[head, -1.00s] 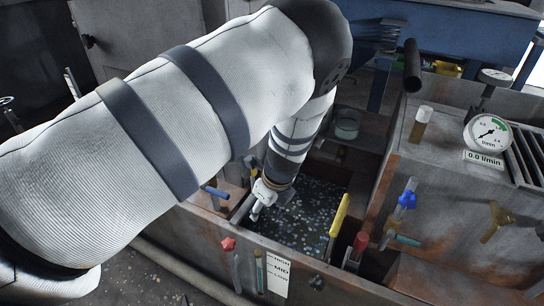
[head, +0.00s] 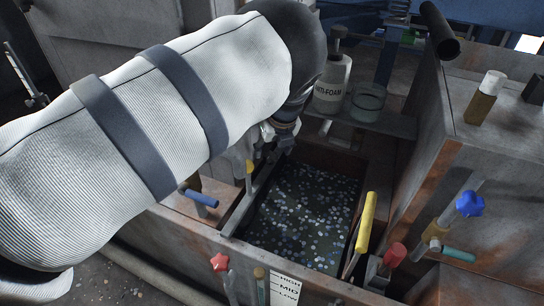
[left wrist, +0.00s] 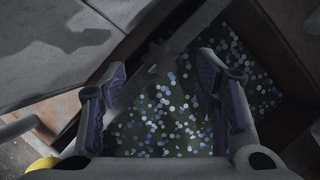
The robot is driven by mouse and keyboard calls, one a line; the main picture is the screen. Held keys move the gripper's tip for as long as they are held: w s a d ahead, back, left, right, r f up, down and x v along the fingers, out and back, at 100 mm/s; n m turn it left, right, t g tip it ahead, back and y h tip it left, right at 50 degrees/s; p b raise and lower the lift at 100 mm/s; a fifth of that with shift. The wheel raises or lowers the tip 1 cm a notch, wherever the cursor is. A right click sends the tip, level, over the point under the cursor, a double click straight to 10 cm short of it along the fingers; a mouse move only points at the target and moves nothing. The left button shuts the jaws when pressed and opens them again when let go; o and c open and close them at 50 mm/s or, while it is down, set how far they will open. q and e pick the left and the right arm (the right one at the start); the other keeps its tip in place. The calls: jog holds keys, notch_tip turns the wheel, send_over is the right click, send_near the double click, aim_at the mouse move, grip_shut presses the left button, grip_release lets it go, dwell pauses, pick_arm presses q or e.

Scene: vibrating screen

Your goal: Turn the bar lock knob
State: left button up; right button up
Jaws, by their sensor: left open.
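My left gripper (head: 270,135) is over the far left edge of the pit of pale flecked material (head: 305,215), mostly behind its own arm in the head view. In the left wrist view its two purple-padded fingers (left wrist: 162,95) are spread apart with nothing between them, above the flecks. I cannot tell which part is the bar lock knob. Candidates are a red star knob (head: 219,262) and a blue star knob (head: 469,203), both apart from the gripper. A small yellow-topped part (head: 249,167) stands near the gripper. My right gripper is out of view.
A yellow handle (head: 366,222) and a red knob (head: 395,255) stand at the pit's right. A blue-gripped lever (head: 201,197) is on the left. An anti-foam bottle (head: 332,85) and a glass jar (head: 368,100) stand behind, by a dark pipe (head: 440,30).

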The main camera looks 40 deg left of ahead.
aim_at(271, 155)
pick_arm(q)
jog(key=x, duration=0.3)
jog(key=shift+b, duration=0.35)
jog(key=shift+r, duration=0.1)
jog(key=c, duration=1.1)
jog(key=shift+c, duration=0.2)
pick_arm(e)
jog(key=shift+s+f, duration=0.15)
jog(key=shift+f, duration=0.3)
